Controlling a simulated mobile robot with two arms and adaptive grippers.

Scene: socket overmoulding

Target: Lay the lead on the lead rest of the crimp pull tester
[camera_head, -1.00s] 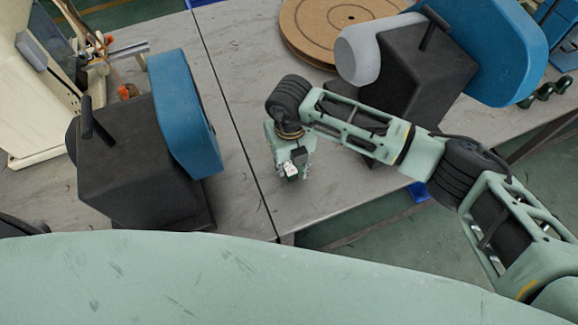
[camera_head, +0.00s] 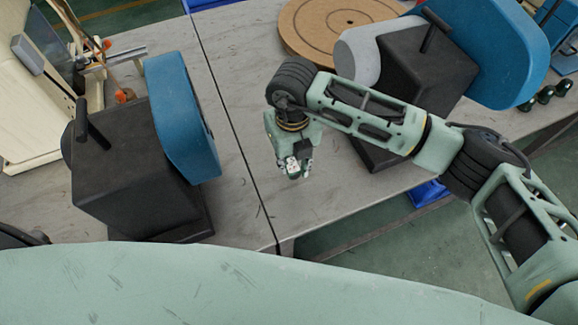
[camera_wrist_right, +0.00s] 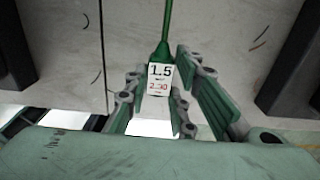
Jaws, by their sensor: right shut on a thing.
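The lead (camera_wrist_right: 166,32) is a thin green wire. It carries a white tag (camera_wrist_right: 159,80) reading 1.5 in black and 2.30 in red. My right gripper (camera_head: 298,172) hangs above the grey table near the seam, and a small white part shows at its fingertips. In the right wrist view its fingers (camera_wrist_right: 157,98) are shut on the lead by the tag, and the wire runs away toward the top. My left gripper is not in view. I cannot tell which machine is the crimp pull tester, and no lead rest is clearly visible.
A black and blue machine (camera_head: 130,175) stands left of the seam. Another black and blue machine (camera_head: 420,70) with a grey cylinder stands behind my right arm. A brown round disc (camera_head: 330,25) lies at the back. Bare table (camera_head: 235,215) lies around the seam.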

